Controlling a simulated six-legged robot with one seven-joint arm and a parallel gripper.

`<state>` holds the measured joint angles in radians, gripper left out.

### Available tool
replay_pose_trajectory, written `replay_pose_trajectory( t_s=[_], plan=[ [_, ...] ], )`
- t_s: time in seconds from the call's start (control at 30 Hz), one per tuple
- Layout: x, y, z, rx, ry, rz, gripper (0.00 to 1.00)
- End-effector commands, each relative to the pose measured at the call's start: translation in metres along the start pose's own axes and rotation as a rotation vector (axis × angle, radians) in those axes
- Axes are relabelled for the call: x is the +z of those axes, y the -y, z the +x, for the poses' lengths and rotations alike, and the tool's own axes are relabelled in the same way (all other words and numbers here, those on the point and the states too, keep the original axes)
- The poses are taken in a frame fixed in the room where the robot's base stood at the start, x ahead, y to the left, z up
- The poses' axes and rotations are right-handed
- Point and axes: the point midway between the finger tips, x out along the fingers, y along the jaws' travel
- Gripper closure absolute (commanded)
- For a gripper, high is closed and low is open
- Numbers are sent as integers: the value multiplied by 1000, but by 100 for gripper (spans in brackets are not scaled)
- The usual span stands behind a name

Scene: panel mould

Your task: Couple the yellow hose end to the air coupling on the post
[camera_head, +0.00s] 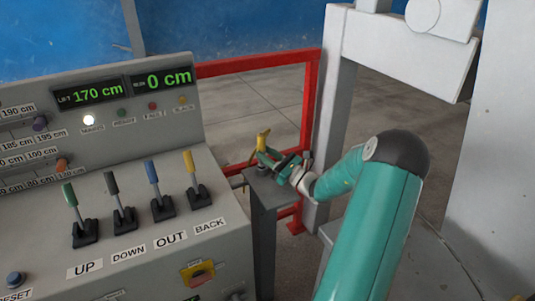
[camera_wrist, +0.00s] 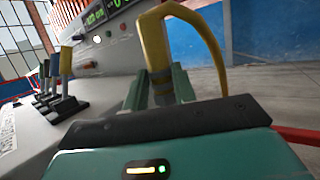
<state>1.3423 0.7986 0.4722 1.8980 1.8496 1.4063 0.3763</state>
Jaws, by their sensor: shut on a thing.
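My gripper (camera_head: 268,157) is over the top of the grey post (camera_head: 264,205) beside the control panel. It is shut on the yellow hose end (camera_head: 262,141), which stands roughly upright between the fingers. In the wrist view the yellow hose (camera_wrist: 155,45) rises from between the two green fingers (camera_wrist: 159,85), bends over at the top and comes down on the right. The air coupling on the post is hard to make out; the gripper and hose end hide most of it. I cannot tell whether the hose end touches it.
The control panel (camera_head: 120,245), with several coloured levers and lit displays, stands left of the post. A red rail (camera_head: 260,62) runs behind. A grey machine column (camera_head: 335,100) rises to the right of the post. Open concrete floor (camera_head: 400,75) lies beyond.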

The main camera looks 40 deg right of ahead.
Motion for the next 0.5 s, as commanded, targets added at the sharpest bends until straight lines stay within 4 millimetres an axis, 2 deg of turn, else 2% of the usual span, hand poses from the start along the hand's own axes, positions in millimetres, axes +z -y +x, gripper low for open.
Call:
replay_pose_trajectory(
  t_s=[0.5],
  plan=[
    [-11, 0, -4, 0, 1, 0, 100]
  ],
)
